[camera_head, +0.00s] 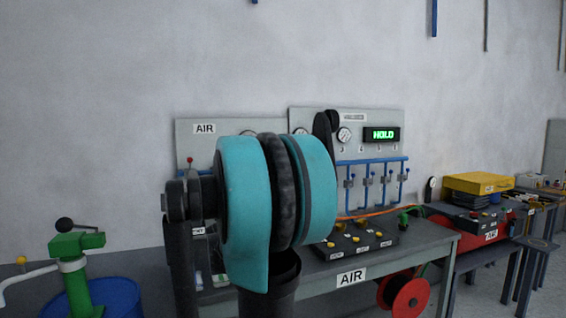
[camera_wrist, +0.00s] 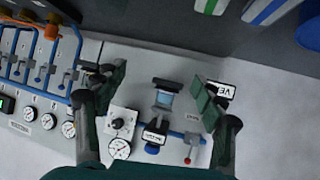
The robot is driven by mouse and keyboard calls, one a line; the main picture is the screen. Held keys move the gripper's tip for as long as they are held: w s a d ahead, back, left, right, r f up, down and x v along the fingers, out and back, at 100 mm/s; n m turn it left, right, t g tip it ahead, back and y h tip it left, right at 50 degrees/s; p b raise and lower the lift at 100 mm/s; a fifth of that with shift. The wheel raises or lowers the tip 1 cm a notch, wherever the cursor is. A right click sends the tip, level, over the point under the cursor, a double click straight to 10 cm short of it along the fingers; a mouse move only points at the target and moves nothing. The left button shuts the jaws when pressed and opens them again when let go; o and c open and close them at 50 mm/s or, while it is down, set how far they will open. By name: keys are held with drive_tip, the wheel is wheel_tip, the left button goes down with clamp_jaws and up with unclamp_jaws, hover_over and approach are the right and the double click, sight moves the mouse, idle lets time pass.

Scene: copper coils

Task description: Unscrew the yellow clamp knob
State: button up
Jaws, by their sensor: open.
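I cannot single out a yellow clamp knob with certainty. In the head view, a small yellow knob (camera_head: 21,260) shows at the far left beside a green hand pump (camera_head: 78,245). Several small yellow knobs (camera_head: 356,239) sit on the dark control box on the bench. In the wrist view, my gripper (camera_wrist: 160,87) is open and empty, its dark green fingers spread to left and right. Between them, in the picture, is a filter unit (camera_wrist: 164,98) with a clear blue bowl on the pale panel. My arm hides part of the bench in the head view.
The AIR bench (camera_head: 350,277) carries a panel with gauges, blue pipes and a green HOLD display (camera_head: 381,134). In the wrist view, a black knob (camera_wrist: 117,123), a gauge (camera_wrist: 120,149) and a red-tipped lever (camera_wrist: 188,160) sit near the fingers. A blue drum (camera_head: 112,297) stands at left.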

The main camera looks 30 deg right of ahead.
drive_tip(key=s+a+f+n+g+y, duration=0.15)
drive_tip(key=s+a+f+g, duration=0.25)
drive_tip(key=s+a+f, duration=0.55)
drive_tip(key=w+d+r+m+t+h, duration=0.1)
drive_tip(key=w+d+r+m+h, duration=0.4)
drive_tip(key=w+d+r, duration=1)
drive_tip(key=w+d+r+m+t+h, duration=0.25)
drive_tip(key=w+d+r+h, duration=0.35)
drive_tip(key=w+d+r, duration=0.85)
drive_tip(key=shift+m+g, duration=0.35)
drive_tip(key=shift+m, duration=0.05)
drive_tip(key=w+d, duration=0.1)
drive_tip(key=d, duration=0.5)
drive_tip(key=w+d+r, duration=0.1)
drive_tip(key=w+d, duration=0.1)
drive_tip(key=d, duration=0.4)
drive_tip(key=w+d+r, duration=0.1)
drive_tip(key=w+d, duration=0.1)
drive_tip(key=d, duration=0.5)
drive_tip(key=shift+w+r, duration=0.15)
drive_tip(key=shift+w, duration=0.1)
drive_tip(key=shift+a, duration=0.1)
drive_tip(key=c, duration=1.2)
